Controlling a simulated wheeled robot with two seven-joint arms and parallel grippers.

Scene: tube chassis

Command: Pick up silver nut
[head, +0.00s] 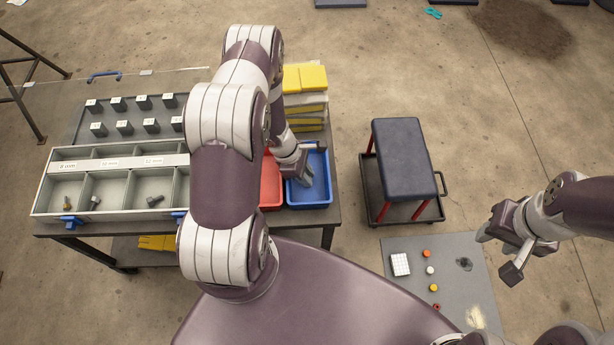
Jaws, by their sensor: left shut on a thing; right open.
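My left gripper (302,177) is low over the blue bin (323,194) on the table, its fingers inside the bin's outline. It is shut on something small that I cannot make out. I cannot pick out a silver nut; my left arm hides part of the table. A grey sorting tray (122,215) at the left has compartments. My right gripper (497,252) is open and empty above the floor at the right.
A red bin (270,185) sits left of the blue bin, partly behind my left arm. Yellow boxes (305,78) are stacked behind. A padded stool (403,160) stands right of the table. A floor mat (400,245) holds several small items.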

